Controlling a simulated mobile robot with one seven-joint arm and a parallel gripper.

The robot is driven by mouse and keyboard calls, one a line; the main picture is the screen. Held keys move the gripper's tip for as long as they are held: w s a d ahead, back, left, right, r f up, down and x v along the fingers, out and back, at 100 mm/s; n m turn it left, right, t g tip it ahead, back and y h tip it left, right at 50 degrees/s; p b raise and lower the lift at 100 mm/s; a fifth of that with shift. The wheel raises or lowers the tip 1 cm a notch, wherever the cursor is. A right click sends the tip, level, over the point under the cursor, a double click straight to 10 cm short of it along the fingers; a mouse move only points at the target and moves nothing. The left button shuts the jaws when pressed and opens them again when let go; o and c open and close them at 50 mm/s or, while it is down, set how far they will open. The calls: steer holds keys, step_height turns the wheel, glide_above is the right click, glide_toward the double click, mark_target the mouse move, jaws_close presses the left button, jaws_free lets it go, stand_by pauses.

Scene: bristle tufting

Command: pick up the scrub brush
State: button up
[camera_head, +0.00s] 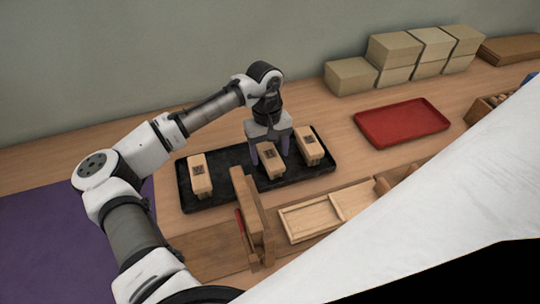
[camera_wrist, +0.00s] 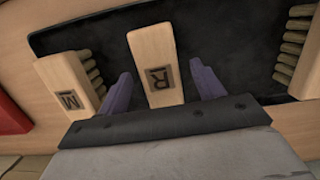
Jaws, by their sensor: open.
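Three pale wooden brushes with dark square labels lie in a black tray (camera_head: 228,194). The middle brush (camera_head: 270,161) is labelled R in the wrist view (camera_wrist: 157,50); its bristles are hidden there. The right brush (camera_head: 309,146) appears at left in the wrist view (camera_wrist: 72,82), labelled M, with bristles along its side. The left brush (camera_head: 200,175) is at the wrist view's right edge, also with bristles. My gripper (camera_head: 269,153) is open over the middle brush. Its purple fingers are on either side of that brush; I cannot tell if they touch it.
An upright wooden piece (camera_head: 247,210) stands close in front of the tray. A shallow wooden box (camera_head: 310,221) lies to its right. A red tray (camera_head: 402,122) sits at right, with stacked beige boxes (camera_head: 396,51) behind. The bench between black and red trays is clear.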

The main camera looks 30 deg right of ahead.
steer(key=shift+s+f, duration=0.1)
steer(key=shift+f, duration=0.65)
steer(key=c, duration=1.1)
